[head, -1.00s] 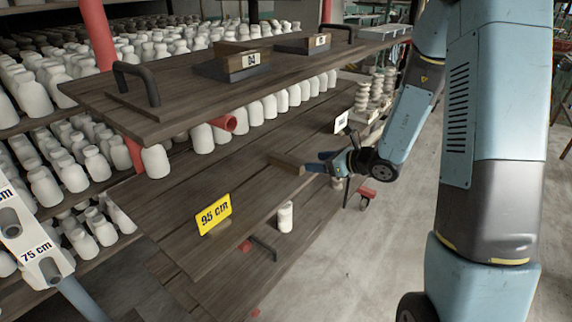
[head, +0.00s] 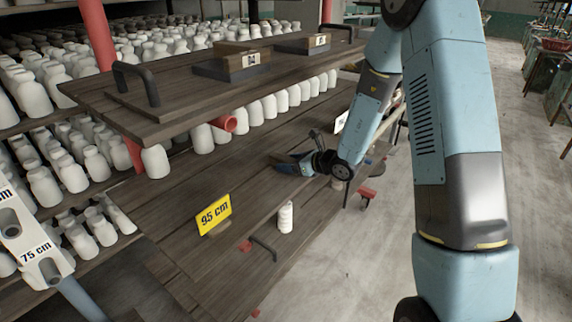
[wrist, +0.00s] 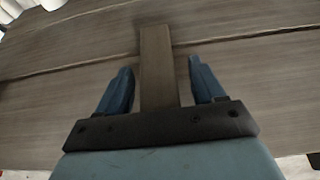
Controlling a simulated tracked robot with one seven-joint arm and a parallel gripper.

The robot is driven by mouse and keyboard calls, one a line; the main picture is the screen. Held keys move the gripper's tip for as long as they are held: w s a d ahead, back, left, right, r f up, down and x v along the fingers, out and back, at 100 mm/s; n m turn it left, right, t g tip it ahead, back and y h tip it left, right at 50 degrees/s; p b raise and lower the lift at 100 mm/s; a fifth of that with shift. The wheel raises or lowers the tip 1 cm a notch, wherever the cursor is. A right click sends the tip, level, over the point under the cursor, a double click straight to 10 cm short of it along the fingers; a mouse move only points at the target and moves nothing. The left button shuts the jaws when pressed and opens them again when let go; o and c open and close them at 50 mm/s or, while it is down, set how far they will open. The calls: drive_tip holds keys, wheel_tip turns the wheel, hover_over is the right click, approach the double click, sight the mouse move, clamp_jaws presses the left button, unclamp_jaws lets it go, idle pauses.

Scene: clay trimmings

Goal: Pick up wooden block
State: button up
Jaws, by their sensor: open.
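The wooden block (wrist: 157,62) is a long, narrow brown bar lying on the plank shelf (wrist: 75,62). In the wrist view it runs between the two blue fingers of my gripper (wrist: 160,85), with a gap on each side. The gripper is open, and its fingers do not appear to touch the block. In the head view my gripper (head: 290,163) is low over the middle shelf near its front edge. The block is mostly hidden there behind the fingers.
The upper shelf (head: 150,118) with a black handle (head: 137,82) overhangs the back. Rows of white bottles (head: 265,107) stand behind.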

drive_tip(key=shift+w+a+f, duration=0.1)
drive_tip(key=shift+a+f, duration=0.05)
drive_tip(key=c, duration=1.2)
drive_tip(key=shift+o, duration=0.2)
drive_tip(key=shift+r, duration=0.2)
